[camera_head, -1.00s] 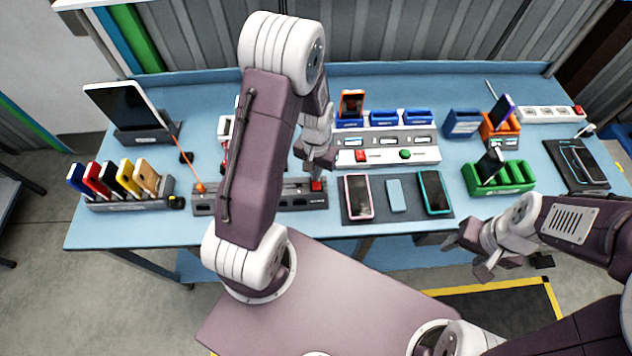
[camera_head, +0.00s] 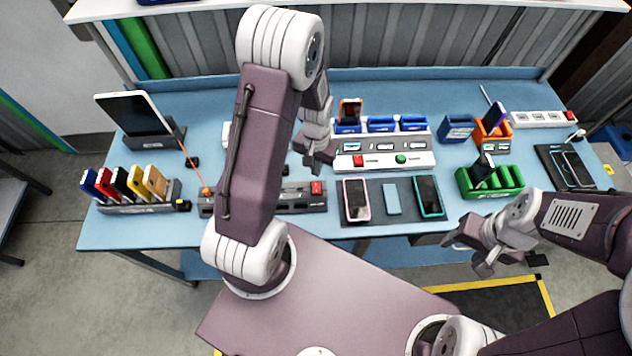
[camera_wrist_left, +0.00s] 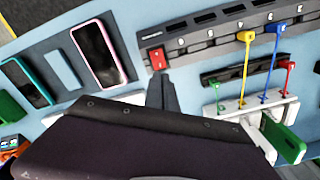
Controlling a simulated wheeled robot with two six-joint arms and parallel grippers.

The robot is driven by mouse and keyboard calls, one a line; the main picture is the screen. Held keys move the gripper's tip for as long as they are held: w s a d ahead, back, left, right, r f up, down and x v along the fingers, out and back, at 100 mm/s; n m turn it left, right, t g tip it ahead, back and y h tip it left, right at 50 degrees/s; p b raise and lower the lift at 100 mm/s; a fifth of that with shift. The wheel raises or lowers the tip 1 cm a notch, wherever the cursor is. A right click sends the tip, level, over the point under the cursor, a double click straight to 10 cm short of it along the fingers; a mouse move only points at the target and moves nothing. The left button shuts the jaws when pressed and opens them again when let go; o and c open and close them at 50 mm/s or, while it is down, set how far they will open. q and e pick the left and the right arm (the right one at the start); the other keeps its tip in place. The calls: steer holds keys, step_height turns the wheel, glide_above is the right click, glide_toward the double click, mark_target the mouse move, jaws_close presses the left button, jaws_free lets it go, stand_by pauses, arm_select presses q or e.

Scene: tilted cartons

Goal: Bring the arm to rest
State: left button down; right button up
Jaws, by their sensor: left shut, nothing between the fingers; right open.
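My left gripper (camera_head: 312,160) is shut and empty. It hangs over the blue table, left of the white station with the red and green buttons, above and behind the grey strip with a red switch (camera_head: 316,188). The left wrist view shows the same red switch (camera_wrist_left: 157,58) close to its dark finger. My left arm rises from the base and covers part of the strip and the things behind it. My right gripper (camera_head: 474,250) is open and empty in front of the table's front edge, right of the dark phone mat.
Phones lie on a dark mat (camera_head: 376,218). A white station (camera_head: 380,160), a green rack (camera_head: 490,182), a tablet stand (camera_head: 160,135) and a phone rack (camera_head: 135,208) stand around. The left wrist view shows cables plugged into the strip and a green item (camera_wrist_left: 285,140).

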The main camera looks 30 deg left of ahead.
arm_select(q)
steer(key=shift+r, duration=0.55)
steer(key=shift+f, duration=0.1)
steer(key=w+b, duration=0.1)
steer(key=b, duration=0.1)
steer(key=w+d+f+t+b, duration=0.1)
steer(key=b, duration=0.1)
steer(key=shift+f, duration=0.15)
steer(key=s+d+b, duration=0.4)
steer(key=s+b, duration=0.2)
steer(key=s, duration=0.4)
steer(key=shift+s+r+b, duration=0.2)
steer(key=shift+b, duration=0.15)
